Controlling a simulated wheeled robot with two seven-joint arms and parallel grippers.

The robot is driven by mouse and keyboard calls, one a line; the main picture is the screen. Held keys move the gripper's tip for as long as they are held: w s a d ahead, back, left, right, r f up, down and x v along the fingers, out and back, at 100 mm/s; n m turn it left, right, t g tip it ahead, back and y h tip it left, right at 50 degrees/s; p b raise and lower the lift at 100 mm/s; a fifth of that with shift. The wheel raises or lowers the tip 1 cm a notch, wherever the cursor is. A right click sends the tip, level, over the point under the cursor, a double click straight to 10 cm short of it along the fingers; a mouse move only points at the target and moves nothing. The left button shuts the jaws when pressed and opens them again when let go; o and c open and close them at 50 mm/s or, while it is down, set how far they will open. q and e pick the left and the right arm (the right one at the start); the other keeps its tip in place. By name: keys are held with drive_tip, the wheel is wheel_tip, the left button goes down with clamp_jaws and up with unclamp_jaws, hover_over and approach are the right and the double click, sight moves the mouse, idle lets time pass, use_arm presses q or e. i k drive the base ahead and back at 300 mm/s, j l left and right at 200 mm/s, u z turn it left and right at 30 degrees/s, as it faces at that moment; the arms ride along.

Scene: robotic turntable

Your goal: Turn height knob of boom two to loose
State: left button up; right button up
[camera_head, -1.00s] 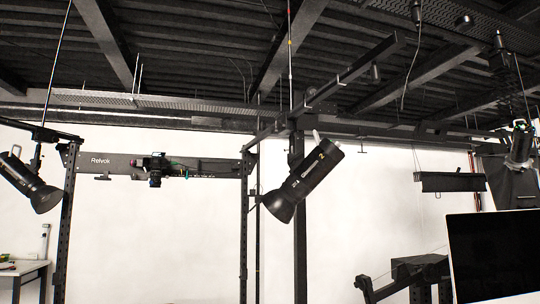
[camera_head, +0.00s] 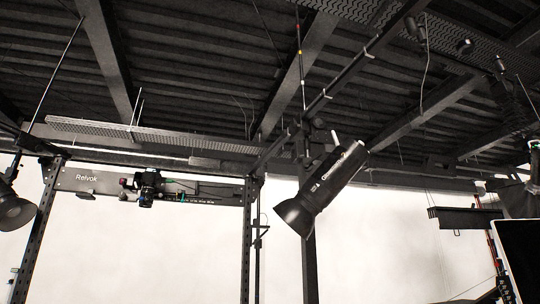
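A black studio lamp (camera_head: 322,190) hangs in the middle of the head view, tilted with its wide mouth toward the lower left. In this frame its markings are too small to read surely. It hangs by a dark boom (camera_head: 345,80) that slopes from the upper right down toward the frame. Small dark fittings sit where the boom and lamp mount meet, but I cannot tell which one is the height knob or how it is set. Neither of my grippers shows in the view.
A second lamp (camera_head: 12,208) is cut off at the left edge. A camera (camera_head: 148,187) sits on the crossbeam (camera_head: 90,181) marked Relvok. Dark uprights (camera_head: 247,240) stand below. A black screen (camera_head: 520,255) fills the lower right corner. Ceiling beams run overhead.

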sight(285, 134)
drive_tip(key=i+j, duration=0.15)
drive_tip(key=i, duration=0.3)
drive_tip(key=i+j+u, duration=0.1)
drive_tip(key=i, duration=0.4)
drive_tip(key=i+j, duration=0.25)
drive_tip(key=i, duration=0.2)
drive_tip(key=u, duration=0.05)
